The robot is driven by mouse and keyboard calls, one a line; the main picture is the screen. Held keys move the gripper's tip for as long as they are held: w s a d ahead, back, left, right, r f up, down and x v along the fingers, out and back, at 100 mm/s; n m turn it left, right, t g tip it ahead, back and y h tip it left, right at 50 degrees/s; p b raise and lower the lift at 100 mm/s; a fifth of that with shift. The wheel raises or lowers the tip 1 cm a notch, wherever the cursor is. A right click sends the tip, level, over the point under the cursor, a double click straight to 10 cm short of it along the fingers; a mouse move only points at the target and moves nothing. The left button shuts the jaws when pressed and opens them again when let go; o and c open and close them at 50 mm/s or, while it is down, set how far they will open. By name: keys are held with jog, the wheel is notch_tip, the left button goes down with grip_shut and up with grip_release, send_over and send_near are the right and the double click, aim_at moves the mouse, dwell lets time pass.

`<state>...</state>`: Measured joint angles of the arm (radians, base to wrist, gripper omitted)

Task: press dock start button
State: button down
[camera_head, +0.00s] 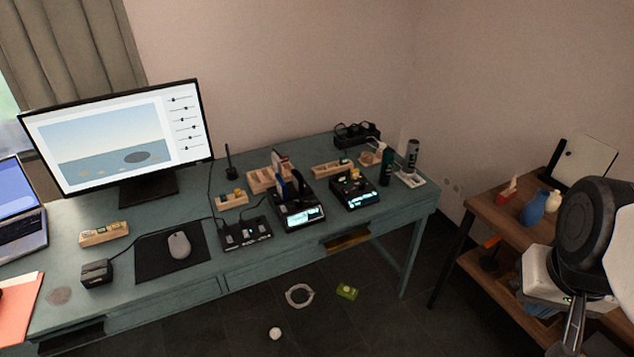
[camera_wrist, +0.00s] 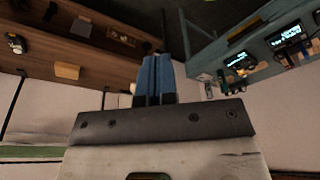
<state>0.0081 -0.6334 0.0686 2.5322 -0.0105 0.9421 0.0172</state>
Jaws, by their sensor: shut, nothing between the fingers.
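Two black docks with lit screens stand on the teal desk (camera_head: 190,290), the larger left dock (camera_head: 300,217) holding upright items and the smaller right dock (camera_head: 358,197) to its right. In the wrist view the docks show at the upper right, one dock (camera_wrist: 240,62) nearer the desk's end and another dock (camera_wrist: 285,38) beyond it. I cannot make out a start button or which dock has it. My gripper (camera_wrist: 154,58) is shut and empty, its blue fingers together, well apart from the docks.

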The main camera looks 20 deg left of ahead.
jog(key=w+a+r+n+h, duration=0.1)
jog(key=w+a+n, duration=0.2)
jog(key=w, duration=0.5)
jog(key=w+a+n+h, duration=0.1)
jog(key=w+a+n, duration=0.1)
jog(key=w, duration=0.6)
jog(key=n+t+h, duration=0.4)
jog(key=n+t, duration=0.1)
jog(key=n, duration=0.9)
send_over(314, 202)
notch_tip(314, 202, down, 20)
jog(key=shift+f, duration=0.15)
jog(key=shift+f, duration=0.15)
jog(key=shift+f, duration=4.25)
